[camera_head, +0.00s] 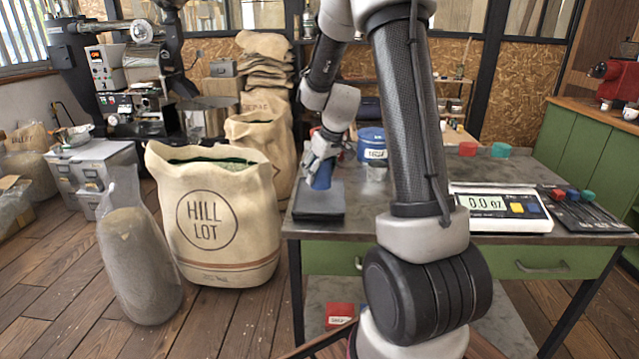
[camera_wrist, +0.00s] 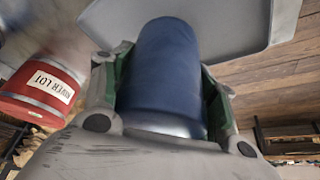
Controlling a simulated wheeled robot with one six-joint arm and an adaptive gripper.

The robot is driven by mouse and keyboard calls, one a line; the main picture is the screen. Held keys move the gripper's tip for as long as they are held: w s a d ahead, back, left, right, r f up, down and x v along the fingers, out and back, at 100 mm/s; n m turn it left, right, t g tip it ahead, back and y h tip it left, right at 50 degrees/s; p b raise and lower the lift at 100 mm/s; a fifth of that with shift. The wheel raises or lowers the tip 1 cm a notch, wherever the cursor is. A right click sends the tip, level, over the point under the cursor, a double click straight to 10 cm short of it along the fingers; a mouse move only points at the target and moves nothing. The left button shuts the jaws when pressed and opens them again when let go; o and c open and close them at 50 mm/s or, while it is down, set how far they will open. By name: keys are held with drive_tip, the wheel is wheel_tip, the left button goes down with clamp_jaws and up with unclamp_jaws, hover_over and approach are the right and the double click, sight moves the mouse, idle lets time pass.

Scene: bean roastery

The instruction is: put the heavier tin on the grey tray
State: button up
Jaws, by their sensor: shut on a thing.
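My gripper (camera_head: 321,160) is shut on a blue tin (camera_head: 322,178), its fingers on either side of it. The blue tin also fills the middle of the wrist view (camera_wrist: 162,75), between the fingers. The grey tray (camera_head: 318,210) lies at the table's left end, and the held tin is over its far part. The tray also shows behind the tin in the wrist view (camera_wrist: 245,20). I cannot tell whether the tin touches the tray. A red tin with a "River Lot" label (camera_wrist: 45,90) shows at the left of the wrist view.
A scale (camera_head: 500,209) reading 0.0 oz stands on the table's right. A larger blue canister (camera_head: 371,138) stands behind the tray. A red piece (camera_head: 467,149) and a green piece (camera_head: 501,150) sit at the back. A Hill Lot sack (camera_head: 215,220) stands left of the table.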

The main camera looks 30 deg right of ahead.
sight(328, 162)
drive_tip(key=shift+a+f, duration=0.1)
drive_tip(key=shift+f, duration=1.7)
drive_tip(key=o, duration=1.4)
drive_tip(key=shift+r, duration=0.1)
drive_tip(key=v, duration=1.1)
drive_tip(key=shift+r, duration=0.15)
drive_tip(key=s+a+r, duration=0.3)
drive_tip(key=s+r, duration=0.1)
drive_tip(key=s, duration=0.3)
drive_tip(key=s+a+r, duration=0.4)
drive_tip(key=s+r, duration=0.1)
drive_tip(key=s, duration=0.6)
drive_tip(key=s+m, duration=0.1)
drive_tip(key=s, duration=0.4)
drive_tip(key=s+a+m, duration=0.1)
drive_tip(key=s, duration=0.3)
drive_tip(key=shift+s+h, duration=0.25)
drive_tip(key=shift+h, duration=0.15)
